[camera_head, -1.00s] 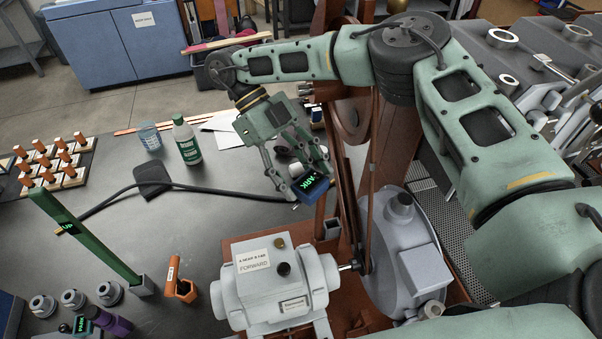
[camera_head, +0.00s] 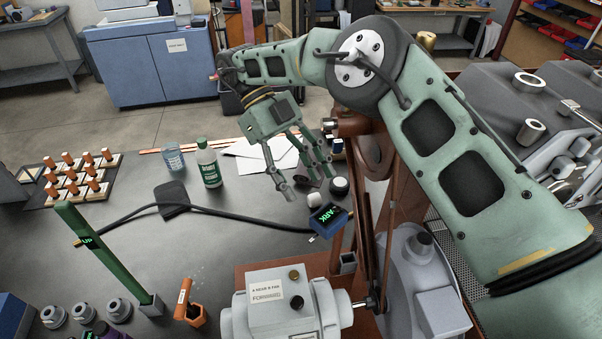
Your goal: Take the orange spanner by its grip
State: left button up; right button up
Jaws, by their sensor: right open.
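The orange spanner (camera_head: 184,291) appears to be the orange piece with a pale label standing tilted at an orange holder (camera_head: 197,316) on the dark bench, lower left of centre. Its lower end cannot be made out. My right gripper (camera_head: 306,182) is open and empty, in the upper middle, well above and to the right of the orange piece. Its fingers point down, apart from the blue box with a green display (camera_head: 328,217) below them. My left gripper is not in view.
A green upright lever (camera_head: 105,255) stands just left of the orange piece, and a grey motor housing (camera_head: 280,312) is just right. A black cable (camera_head: 235,214) crosses the bench behind. A green-labelled bottle (camera_head: 208,165) stands further back.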

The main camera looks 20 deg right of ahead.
aim_at(182, 302)
jog(key=k+j, duration=1.1)
jog(key=k, duration=0.2)
